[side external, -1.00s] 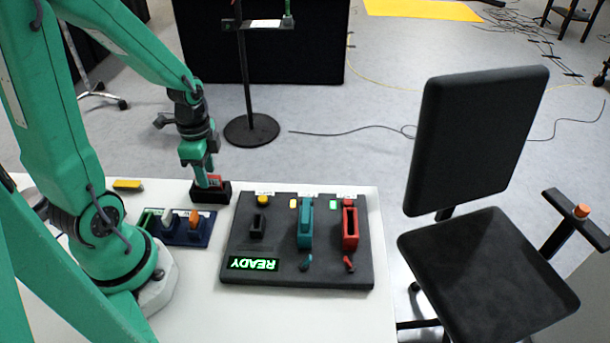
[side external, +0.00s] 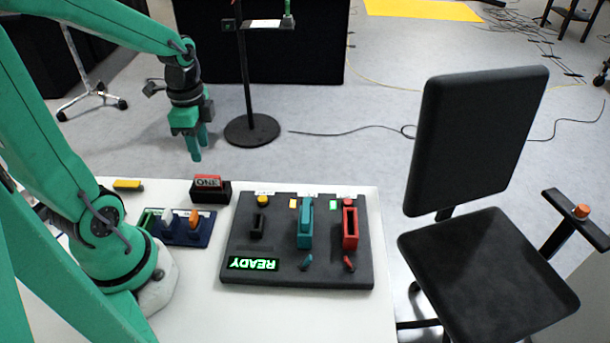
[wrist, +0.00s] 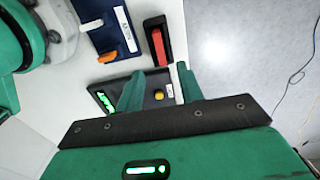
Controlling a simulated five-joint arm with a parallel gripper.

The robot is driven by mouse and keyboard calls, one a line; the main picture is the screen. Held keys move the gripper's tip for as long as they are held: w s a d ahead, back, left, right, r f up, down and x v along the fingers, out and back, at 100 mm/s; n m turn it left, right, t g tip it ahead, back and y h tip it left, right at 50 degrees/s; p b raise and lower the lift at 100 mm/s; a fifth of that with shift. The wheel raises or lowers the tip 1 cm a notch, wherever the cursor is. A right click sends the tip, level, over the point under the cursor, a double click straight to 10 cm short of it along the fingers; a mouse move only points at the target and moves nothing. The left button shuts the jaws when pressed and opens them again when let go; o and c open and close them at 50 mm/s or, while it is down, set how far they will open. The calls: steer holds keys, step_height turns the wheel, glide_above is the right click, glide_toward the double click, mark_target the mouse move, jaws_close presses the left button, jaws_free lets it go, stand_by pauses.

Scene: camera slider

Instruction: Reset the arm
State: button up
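My gripper (side external: 200,146) hangs in the air above and behind the red block, fingers pointing down. In the wrist view my gripper (wrist: 162,86) has its two fingers apart with nothing held between them. The red block (side external: 207,181), with a label that seems to read ONE, sits in a black holder (side external: 210,197) near the back edge of the white table. The red block also shows in the wrist view (wrist: 158,45), apart from the fingers.
A dark panel (side external: 284,281) carries a green READY display, black, teal and red slots and small levers. A blue tray (side external: 207,228) holds white and orange pieces. A yellow piece (side external: 128,185) lies at the back left. A chair (side external: 480,270) stands right; a stand (side external: 251,130) behind.

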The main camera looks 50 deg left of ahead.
steer(key=shift+r, duration=0.1)
stand_by(0.3)
steer(key=s+d+r+n+t, duration=0.1)
steer(key=d+r+n+t, duration=0.4)
steer(key=d+r+n, duration=0.4)
steer(key=shift+s+d+r+t, duration=0.3)
steer(key=shift+s+d+r, duration=0.15)
steer(key=shift+r, duration=0.45)
stand_by(0.8)
